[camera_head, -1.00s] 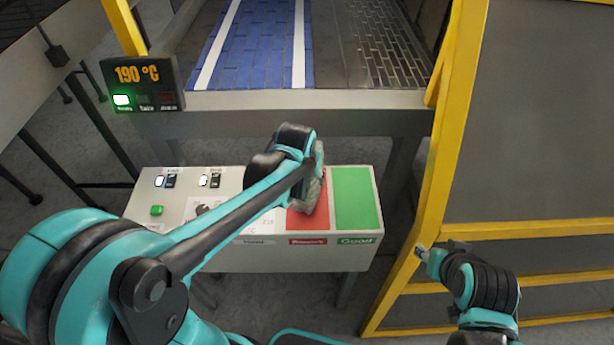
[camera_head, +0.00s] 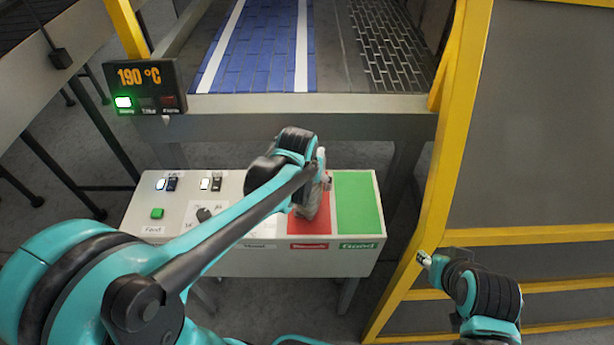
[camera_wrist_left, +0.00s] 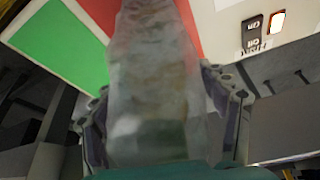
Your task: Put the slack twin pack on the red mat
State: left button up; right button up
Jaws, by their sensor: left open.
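The slack twin pack (camera_head: 314,203) is a grey, translucent, crumpled pouch over the red mat (camera_head: 309,227) on the panel. In the left wrist view the pack (camera_wrist_left: 155,90) fills the middle, with red mat (camera_wrist_left: 95,12) showing on both sides of its far end. My left gripper (camera_head: 320,170) is at the pack, open, with one finger on either side of it. The wrist view shows its fingers flanking the pack; whether they touch it is unclear. The pack's underside is hidden. My right gripper (camera_head: 424,257) is at the lower right, away from the panel, its jaws too small to read.
A green mat (camera_head: 356,205) lies right of the red one. The panel (camera_head: 200,255) carries switches, a green button (camera_head: 157,213) and a knob. Behind is a conveyor with a blue belt (camera_head: 255,50). A yellow guard post (camera_head: 445,150) stands at the right, near my right gripper.

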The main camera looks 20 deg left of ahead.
pick_arm(q)
jog(key=v, duration=1.1)
jog(key=shift+s+r, duration=0.1)
jog(key=shift+r, duration=0.1)
jog(key=p+v, duration=0.7)
jog(key=shift+s+r, duration=0.25)
jog(key=shift+r, duration=0.05)
jog(key=shift+p, duration=0.3)
jog(key=w+p+v, duration=0.1)
jog(key=p+v, duration=0.8)
jog(key=v, duration=0.1)
jog(key=shift+d+r+p, duration=0.3)
jog(key=shift+r, duration=0.05)
